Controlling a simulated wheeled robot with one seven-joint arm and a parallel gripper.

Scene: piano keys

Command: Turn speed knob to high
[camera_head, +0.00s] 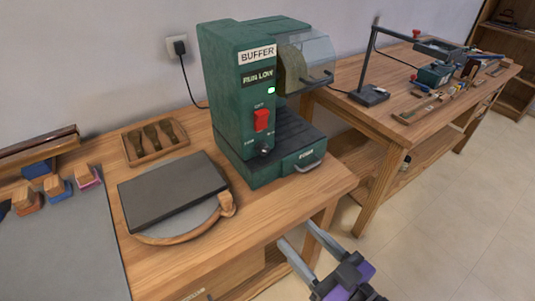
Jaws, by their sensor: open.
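A green buffer machine (222,85) stands upright on the wooden workbench, with a "BUFFER" label and a "RUN LOW" sign on its front. A small green light (271,90) glows below the sign. A red switch (261,120) sits lower on the front. The small dark speed knob (264,150) is below the red switch, between tiny marks too small to read. My gripper (295,238) is at the bottom, in front of the bench edge, below and right of the knob. Its two grey fingers are apart and empty, and it touches nothing that I can see.
A clear guard (310,60) sticks out at the machine's upper right, above a base drawer with a handle (310,166). A dark slab (172,190) lies on a round board to the left. A tray of tools (155,142) is behind it. Another bench (385,118) stands right.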

